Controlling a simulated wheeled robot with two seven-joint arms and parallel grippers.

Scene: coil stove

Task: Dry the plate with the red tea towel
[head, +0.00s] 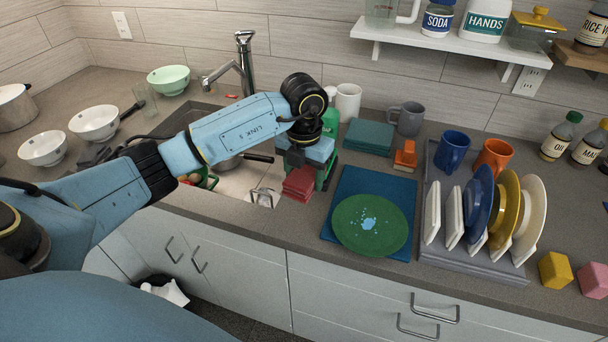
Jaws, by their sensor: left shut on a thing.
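The green plate (350,236) lies flat on a dark blue mat (377,184) on the counter. A pale blue wet patch shows on the plate's middle. My left gripper (308,178) is shut on the folded red tea towel (298,184) at the sink's right edge, left of the plate and apart from it. The arm's wrist hides part of the gripper, and I cannot tell whether the towel touches the counter. My right gripper is out of view.
A grey rack (472,262) with several plates stands right of the mat, with a blue mug (452,150) and an orange mug (492,155) behind. A folded teal cloth (370,136) lies behind the mat. The sink (233,178) is at left.

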